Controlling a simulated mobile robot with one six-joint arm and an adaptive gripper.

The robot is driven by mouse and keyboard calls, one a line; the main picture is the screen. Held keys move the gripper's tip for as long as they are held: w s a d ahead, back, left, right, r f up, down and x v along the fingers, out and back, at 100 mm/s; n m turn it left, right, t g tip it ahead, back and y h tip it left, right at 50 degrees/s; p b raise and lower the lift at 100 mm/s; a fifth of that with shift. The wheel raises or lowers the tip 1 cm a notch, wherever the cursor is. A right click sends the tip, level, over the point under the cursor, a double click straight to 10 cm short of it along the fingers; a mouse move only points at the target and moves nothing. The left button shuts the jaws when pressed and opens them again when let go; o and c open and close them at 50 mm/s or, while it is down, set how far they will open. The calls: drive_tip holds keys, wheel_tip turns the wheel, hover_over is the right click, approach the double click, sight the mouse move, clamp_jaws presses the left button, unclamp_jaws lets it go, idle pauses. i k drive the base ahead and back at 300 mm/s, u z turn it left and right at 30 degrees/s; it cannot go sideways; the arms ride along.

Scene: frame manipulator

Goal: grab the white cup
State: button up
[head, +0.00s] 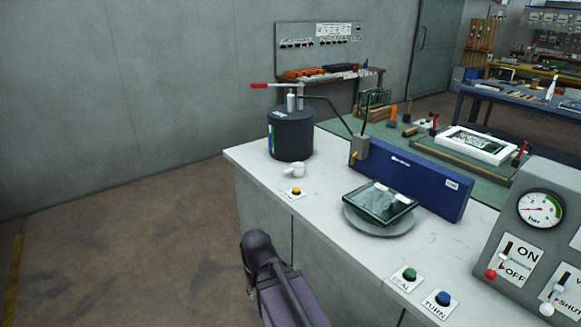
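A small white cup-like object (294,170) sits on the light grey counter (255,160), just in front of the dark cylindrical canister. It is small in the picture, and I cannot tell surely whether it is upright or on its side. Part of my arm shows at the bottom centre, in front of the counter's side and left of the round plate. My gripper's fingers do not show. Nothing visible of my arm touches the white object.
The canister (291,135) with a red-ended lever stands behind the cup. A yellow button (296,191) is in front. A dark glassy panel (380,202) lies on a round plate (372,229) before a blue box (415,180). A gauge panel (520,245) stands right. Floor at left is clear.

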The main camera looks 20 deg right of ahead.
sight(294, 171)
drive_tip(key=z, duration=0.35)
drive_tip(key=i, duration=1.15)
drive_tip(key=z, duration=0.35)
